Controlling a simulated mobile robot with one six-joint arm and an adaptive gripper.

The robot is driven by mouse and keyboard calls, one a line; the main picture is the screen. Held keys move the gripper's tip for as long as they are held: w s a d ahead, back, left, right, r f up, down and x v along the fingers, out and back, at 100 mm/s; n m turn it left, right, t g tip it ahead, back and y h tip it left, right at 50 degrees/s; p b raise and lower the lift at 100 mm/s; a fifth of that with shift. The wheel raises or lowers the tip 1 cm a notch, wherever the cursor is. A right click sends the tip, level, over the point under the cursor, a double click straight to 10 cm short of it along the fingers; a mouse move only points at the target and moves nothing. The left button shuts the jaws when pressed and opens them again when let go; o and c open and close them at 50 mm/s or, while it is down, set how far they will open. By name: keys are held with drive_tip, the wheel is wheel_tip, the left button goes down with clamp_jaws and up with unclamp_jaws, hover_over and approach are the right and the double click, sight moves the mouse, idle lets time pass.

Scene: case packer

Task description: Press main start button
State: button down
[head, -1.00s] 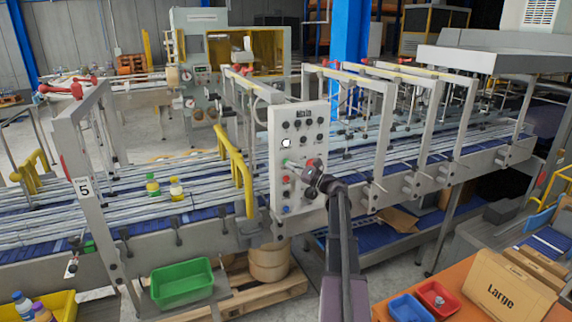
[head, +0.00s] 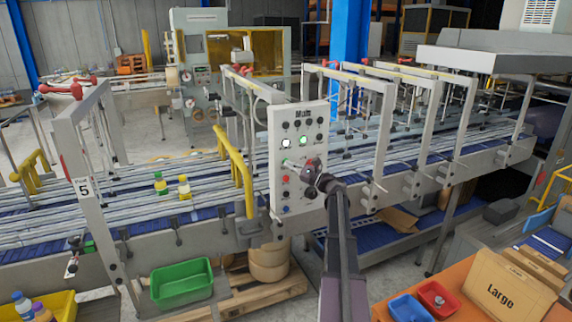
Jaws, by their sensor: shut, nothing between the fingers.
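The control panel (head: 298,150) is a light grey upright box with several buttons, knobs and lamps, mounted at the front of the conveyor. The gripper and wrist hide some controls on the panel's lower right. Which button is the main start is too small to read.
Two bottles with yellow and green (head: 160,184) stand on the conveyor (head: 120,200) left of the panel. A yellow guard rail (head: 236,172) stands close to the panel's left. A green bin (head: 182,284) and an orange table (head: 460,306) with boxes lie below.

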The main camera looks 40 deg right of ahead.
drive_tip(key=shift+s, duration=0.2)
drive_tip(key=shift+s+a, duration=0.25)
drive_tip(key=shift+s, duration=0.45)
idle(0.3)
drive_tip(key=shift+s+a, duration=0.2)
drive_tip(key=shift+s, duration=0.6)
drive_tip(key=shift+s+a, duration=0.15)
drive_tip(key=shift+s, duration=0.7)
drive_tip(key=shift+s+a, duration=0.2)
drive_tip(key=shift+s, duration=0.6)
